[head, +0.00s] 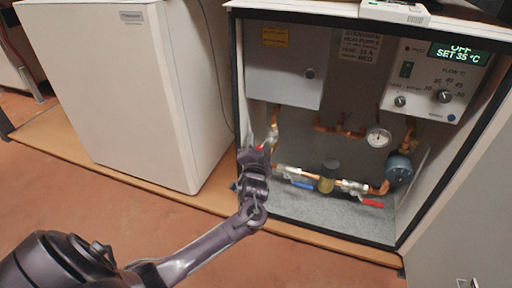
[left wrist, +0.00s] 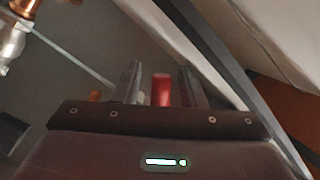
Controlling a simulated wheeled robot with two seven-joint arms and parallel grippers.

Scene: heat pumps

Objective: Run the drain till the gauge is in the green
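The round white gauge (head: 379,137) is on the pipework inside the open cabinet; its needle and green band are too small to read. My left gripper (head: 258,148) reaches into the cabinet's left side, at the pipework. In the left wrist view, the two fingers (left wrist: 160,84) stand apart with a red cylindrical piece (left wrist: 161,90) between them; gaps show on both sides of it. In the head view that red piece is mostly hidden by the gripper. Whether it is the drain handle I cannot tell. My right gripper is not in view.
A blue lever (head: 301,184) and a red lever (head: 372,203) sit on the lower pipe, beside a dark round pump (head: 399,170). The control panel (head: 436,80) reads "OFF, SET 35 °C". A grey box (head: 284,72) hangs above my gripper. A white unit (head: 125,85) stands left.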

